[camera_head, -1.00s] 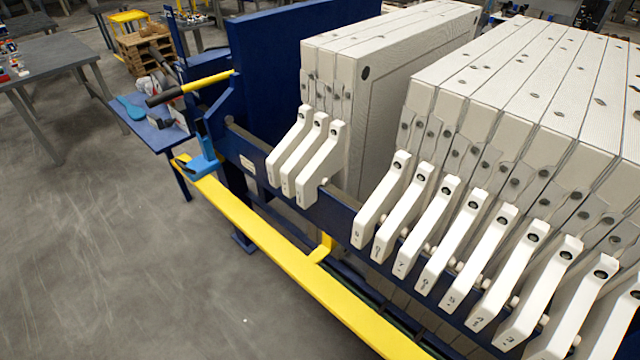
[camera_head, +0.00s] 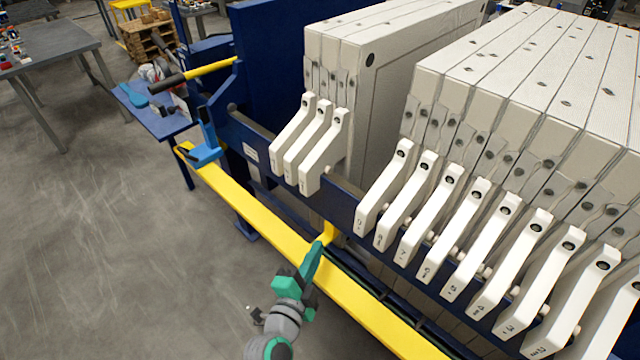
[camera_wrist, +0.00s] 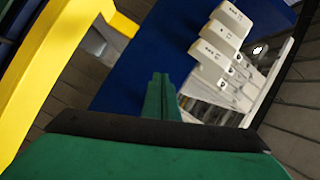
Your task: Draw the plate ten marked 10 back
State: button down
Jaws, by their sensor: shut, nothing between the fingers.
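Three pale plates with white handles stand together at the left of the press. The handle nearest the gap (camera_head: 323,155) has a mark too small to read. Across the gap, the right row appears to count down, with 7 on its third handle, so the gap-side left plate (camera_head: 385,90) fits plate ten. My green gripper (camera_head: 317,250) is shut and empty, low beside the yellow rail, below and apart from the handles. In the wrist view its closed fingertips (camera_wrist: 160,80) point towards a blue beam, with three marked handles (camera_wrist: 220,40) to the right.
The yellow rail (camera_head: 265,237) runs along the front of the press. A blue side bar (camera_head: 345,205) carries the handles.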

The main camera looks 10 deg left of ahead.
aim_at(321, 183)
jog(key=w+a+r+m+h, duration=0.2)
jog(key=w+r+m+h, duration=0.15)
jog(key=r+m, duration=0.35)
jog(key=w, duration=0.4)
jog(key=w+r, duration=0.1)
jog(key=w, duration=0.3)
jog(key=w+d, duration=0.1)
jog(key=w, duration=0.3)
jog(key=shift+r, duration=0.25)
jog(key=shift+d, duration=0.15)
